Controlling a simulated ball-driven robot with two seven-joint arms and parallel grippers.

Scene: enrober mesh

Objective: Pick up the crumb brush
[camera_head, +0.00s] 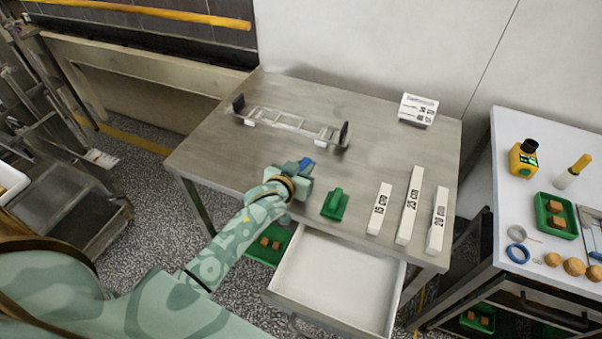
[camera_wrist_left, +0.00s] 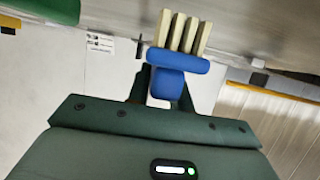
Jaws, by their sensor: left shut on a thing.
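The crumb brush has a blue body with cream bristle tufts. It shows in the left wrist view (camera_wrist_left: 178,66), between the fingers of my left gripper (camera_wrist_left: 165,90). In the head view only a small blue part of the brush (camera_head: 307,163) shows, past my left gripper (camera_head: 298,172). That gripper is shut on the brush over the left-middle part of the steel table (camera_head: 215,145). The rest of the brush is hidden there by the gripper. My right gripper is not in view.
An open drawer (camera_head: 335,285) juts out in front. A white sign (camera_head: 418,109) stands at the back right.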

